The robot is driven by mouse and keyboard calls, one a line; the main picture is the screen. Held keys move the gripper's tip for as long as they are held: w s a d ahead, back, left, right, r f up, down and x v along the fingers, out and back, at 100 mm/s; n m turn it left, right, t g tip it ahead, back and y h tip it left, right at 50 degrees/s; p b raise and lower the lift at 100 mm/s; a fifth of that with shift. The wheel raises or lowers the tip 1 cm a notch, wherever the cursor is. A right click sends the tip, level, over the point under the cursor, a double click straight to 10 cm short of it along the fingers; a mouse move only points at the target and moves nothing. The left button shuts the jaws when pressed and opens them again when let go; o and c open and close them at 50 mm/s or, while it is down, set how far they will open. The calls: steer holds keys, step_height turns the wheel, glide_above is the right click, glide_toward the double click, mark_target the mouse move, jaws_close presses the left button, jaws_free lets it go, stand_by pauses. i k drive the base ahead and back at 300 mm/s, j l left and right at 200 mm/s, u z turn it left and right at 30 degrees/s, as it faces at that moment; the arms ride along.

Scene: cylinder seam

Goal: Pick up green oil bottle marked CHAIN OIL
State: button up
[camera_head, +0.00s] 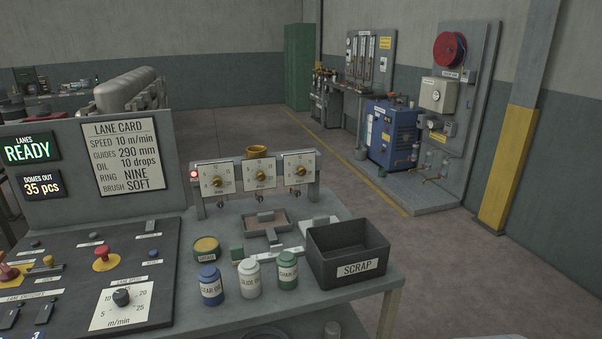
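A green bottle (288,280) with a pale label stands upright on the grey bench. Its small lettering looks like CHAIN OIL, but it is hard to read. It is the rightmost in a row of three bottles. A white bottle (249,281) is just left of it, and a blue bottle (211,289) marked GEAR OIL is further left. Nothing covers the green bottle's front. My gripper is not in view.
A black SCRAP bin (347,270) stands close right of the green bottle. Behind the bottles are a yellow-topped tin (206,246), a brown-lined tray (266,226) and three dial panels (257,175). A control panel (75,280) lies left. The bench front edge is near.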

mark_target(286, 261)
steer(key=i+j, duration=0.1)
steer(key=j, duration=0.35)
steer(key=i+j, duration=0.15)
steer(key=j, duration=0.3)
steer(key=i+j, duration=0.1)
steer(key=j, duration=0.4)
steer(key=i+j, duration=0.15)
steer(key=j, duration=0.3)
steer(key=z, duration=0.05)
